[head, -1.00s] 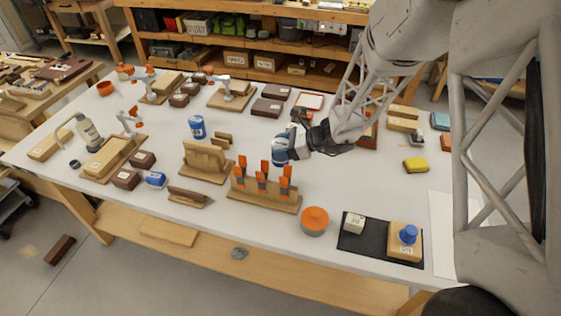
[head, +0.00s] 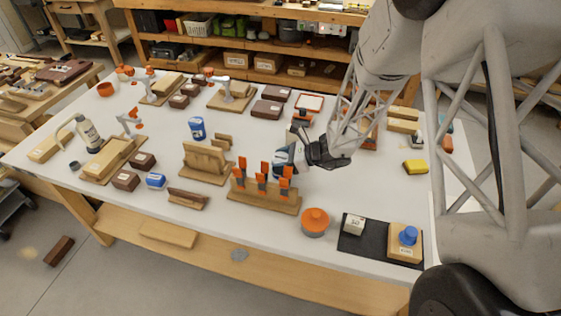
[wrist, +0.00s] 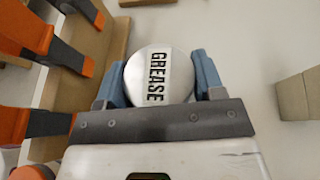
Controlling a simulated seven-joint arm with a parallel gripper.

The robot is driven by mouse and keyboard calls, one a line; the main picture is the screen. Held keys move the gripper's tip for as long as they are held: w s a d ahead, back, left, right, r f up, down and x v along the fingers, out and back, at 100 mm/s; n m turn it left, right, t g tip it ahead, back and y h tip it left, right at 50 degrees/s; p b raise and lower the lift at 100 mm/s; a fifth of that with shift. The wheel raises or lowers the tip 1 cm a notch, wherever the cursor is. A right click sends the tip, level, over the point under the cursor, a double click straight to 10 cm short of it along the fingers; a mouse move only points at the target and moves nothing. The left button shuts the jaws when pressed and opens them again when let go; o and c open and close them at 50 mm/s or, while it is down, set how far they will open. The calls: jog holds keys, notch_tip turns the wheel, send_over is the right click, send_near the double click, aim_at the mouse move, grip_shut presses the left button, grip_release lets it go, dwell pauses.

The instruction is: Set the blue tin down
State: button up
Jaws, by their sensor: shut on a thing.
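My gripper (head: 291,155) is shut on a blue tin (head: 281,158), just behind the wooden rack with orange-handled tools. In the wrist view the tin's round white lid (wrist: 160,75), marked GREASE, sits between my two blue-grey fingers, which press its sides. The lid faces the wrist camera, and the body below it is hidden there. In the head view my fingers cover much of the tin. I cannot tell whether its base touches the bench. A second blue tin (head: 197,128) stands upright on the bench, farther left.
The tool rack (head: 263,199) is close beside the held tin. A wooden upright holder (head: 205,160) stands left of it. An orange-lidded round container (head: 315,221) and a black mat (head: 352,242) are in front. Bare bench (head: 375,185) lies to the right.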

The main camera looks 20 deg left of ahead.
jog(key=shift+f, duration=0.3)
jog(key=o, duration=1.1)
jog(key=shift+c, duration=0.2)
jog(key=shift+d+r, duration=0.1)
jog(key=shift+r, duration=0.05)
jog(key=v, duration=1.1)
jog(key=shift+d+r, duration=0.2)
jog(key=shift+d, duration=0.15)
